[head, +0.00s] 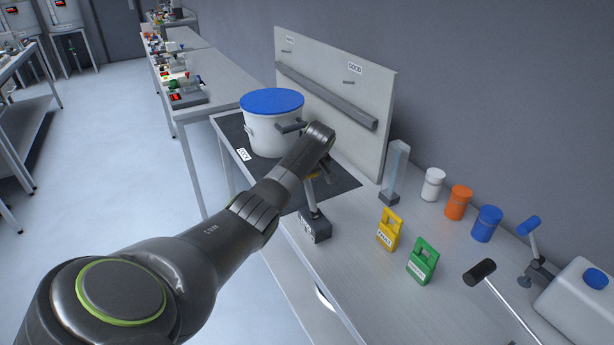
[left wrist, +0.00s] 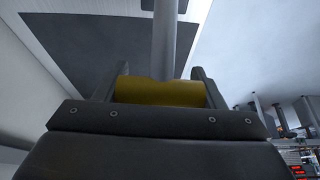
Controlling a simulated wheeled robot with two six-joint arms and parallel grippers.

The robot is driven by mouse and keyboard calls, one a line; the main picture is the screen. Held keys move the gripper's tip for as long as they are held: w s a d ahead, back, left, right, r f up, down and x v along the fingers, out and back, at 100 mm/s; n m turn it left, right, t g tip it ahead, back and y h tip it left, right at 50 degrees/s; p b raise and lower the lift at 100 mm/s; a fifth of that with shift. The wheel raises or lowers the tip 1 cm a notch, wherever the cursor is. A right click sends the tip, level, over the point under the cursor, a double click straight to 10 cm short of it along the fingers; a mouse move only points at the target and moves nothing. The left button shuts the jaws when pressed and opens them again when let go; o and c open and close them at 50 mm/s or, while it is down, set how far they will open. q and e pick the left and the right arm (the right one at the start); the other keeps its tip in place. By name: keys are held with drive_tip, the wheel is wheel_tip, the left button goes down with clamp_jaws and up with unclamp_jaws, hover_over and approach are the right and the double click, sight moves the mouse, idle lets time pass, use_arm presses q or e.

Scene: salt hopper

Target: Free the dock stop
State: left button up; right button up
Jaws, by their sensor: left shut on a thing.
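A dark grey block (head: 315,229) with a pale upright rod (head: 312,198) stands at the front edge of the bench, beside the dark mat; I take it for the dock stop. A yellow grip (head: 312,176) is at the rod's top, mostly hidden by my arm. My left gripper (head: 319,172) is at this grip, partly hidden behind my wrist. In the left wrist view the yellow grip (left wrist: 160,92) lies crosswise between my jaws (left wrist: 153,86), which are shut on it, and the grey rod (left wrist: 165,40) runs away beyond it. My right gripper is not in view.
A white bucket with a blue lid (head: 272,102) stands on the dark mat (head: 340,178) behind my wrist.

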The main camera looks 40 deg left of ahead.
use_arm(q)
drive_tip(key=shift+w+a+f, duration=0.2)
drive_tip(key=shift+a+f, duration=0.65)
drive_tip(key=shift+f, duration=0.1)
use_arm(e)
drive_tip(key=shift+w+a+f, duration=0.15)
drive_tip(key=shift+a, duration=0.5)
use_arm(q)
drive_tip(key=shift+f, duration=0.1)
drive_tip(key=o, duration=1.4)
drive_tip(key=shift+w, duration=0.1)
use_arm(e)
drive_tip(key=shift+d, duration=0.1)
